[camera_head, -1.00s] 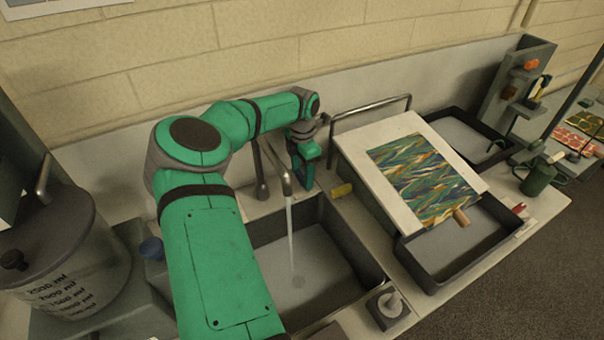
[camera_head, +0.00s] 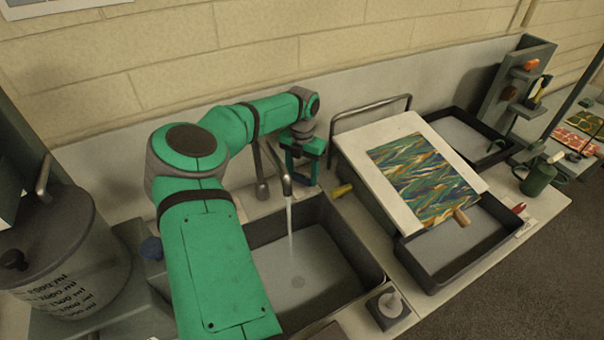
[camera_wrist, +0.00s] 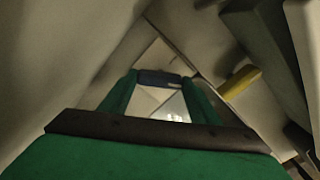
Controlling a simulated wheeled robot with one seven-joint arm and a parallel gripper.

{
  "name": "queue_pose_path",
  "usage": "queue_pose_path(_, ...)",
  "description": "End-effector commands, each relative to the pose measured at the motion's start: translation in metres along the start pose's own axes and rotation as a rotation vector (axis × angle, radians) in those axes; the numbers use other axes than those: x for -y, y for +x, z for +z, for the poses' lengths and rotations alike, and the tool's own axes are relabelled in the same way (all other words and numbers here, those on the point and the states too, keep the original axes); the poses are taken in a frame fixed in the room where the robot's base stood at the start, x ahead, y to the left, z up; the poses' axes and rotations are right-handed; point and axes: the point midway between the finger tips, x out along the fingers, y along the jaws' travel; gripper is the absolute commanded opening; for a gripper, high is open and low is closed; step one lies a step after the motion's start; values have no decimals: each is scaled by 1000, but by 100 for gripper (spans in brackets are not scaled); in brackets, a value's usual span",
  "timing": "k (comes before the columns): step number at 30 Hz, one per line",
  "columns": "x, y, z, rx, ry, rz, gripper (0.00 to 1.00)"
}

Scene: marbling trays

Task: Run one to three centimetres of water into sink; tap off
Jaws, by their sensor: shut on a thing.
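The sink (camera_head: 375,278) is a dark basin with a pale grey layer on its floor and a faint ripple mark; I cannot read the depth. The tap (camera_head: 262,190) stands behind it, its spout over the basin. A pale water stream (camera_head: 290,218) falls from the spout and fades out partway down. My gripper (camera_head: 302,182) is behind and right of the spout. In the wrist view, my gripper (camera_wrist: 160,85) has its green fingers on a short dark bar (camera_wrist: 158,77), apparently the tap handle.
A board (camera_head: 385,188) with a marbled sheet (camera_head: 425,175) stands right of the sink, beside a metal rail (camera_head: 370,106). A yellow peg (camera_head: 342,190) is close to my gripper. A dark tray (camera_head: 435,285) lies at right, a large measuring vessel (camera_head: 60,245) at left.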

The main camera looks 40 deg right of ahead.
Motion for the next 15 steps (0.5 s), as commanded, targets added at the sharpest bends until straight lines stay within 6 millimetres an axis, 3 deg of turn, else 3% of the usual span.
queue_pose_path(15, 0, -1, 0, 1, -31, 1, 34)
